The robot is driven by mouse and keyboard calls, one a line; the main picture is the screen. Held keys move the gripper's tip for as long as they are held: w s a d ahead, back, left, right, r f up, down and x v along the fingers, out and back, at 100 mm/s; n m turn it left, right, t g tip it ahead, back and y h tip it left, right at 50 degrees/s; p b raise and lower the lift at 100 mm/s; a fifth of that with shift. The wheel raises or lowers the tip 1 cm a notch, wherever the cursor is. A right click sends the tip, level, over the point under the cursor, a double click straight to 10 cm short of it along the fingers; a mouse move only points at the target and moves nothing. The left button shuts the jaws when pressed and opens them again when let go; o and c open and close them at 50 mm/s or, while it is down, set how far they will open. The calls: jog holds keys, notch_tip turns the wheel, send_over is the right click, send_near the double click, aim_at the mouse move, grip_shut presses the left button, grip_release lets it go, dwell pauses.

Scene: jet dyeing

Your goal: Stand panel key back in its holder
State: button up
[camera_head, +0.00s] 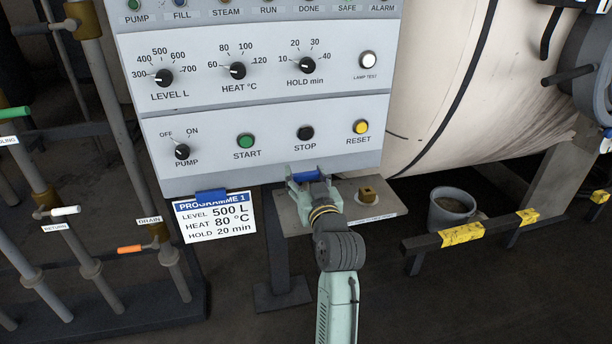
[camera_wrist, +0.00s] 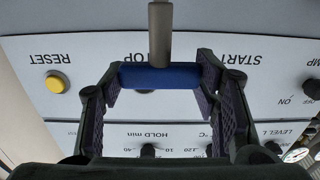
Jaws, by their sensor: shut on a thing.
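The panel key shows a blue crossbar handle (camera_wrist: 160,77) and a grey shaft (camera_wrist: 160,32) in the wrist view. My gripper (camera_head: 306,179) is shut on the blue handle, one finger at each end. In the head view the blue handle (camera_head: 306,176) is just below the panel's lower edge, above the left part of a small shelf (camera_head: 335,217). The key's shaft is hidden in the head view.
The control panel (camera_head: 270,130) with knobs and buttons rises right behind my gripper. A programme card (camera_head: 215,218) hangs at its lower left. A grey bucket (camera_head: 450,210) and a black-yellow rail (camera_head: 450,237) are at right. Pipes with valve handles stand at left.

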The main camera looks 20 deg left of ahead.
jog(key=shift+f+b, duration=0.55)
jog(key=shift+f, duration=0.25)
jog(key=o, duration=1.4)
jog(key=v, duration=1.2)
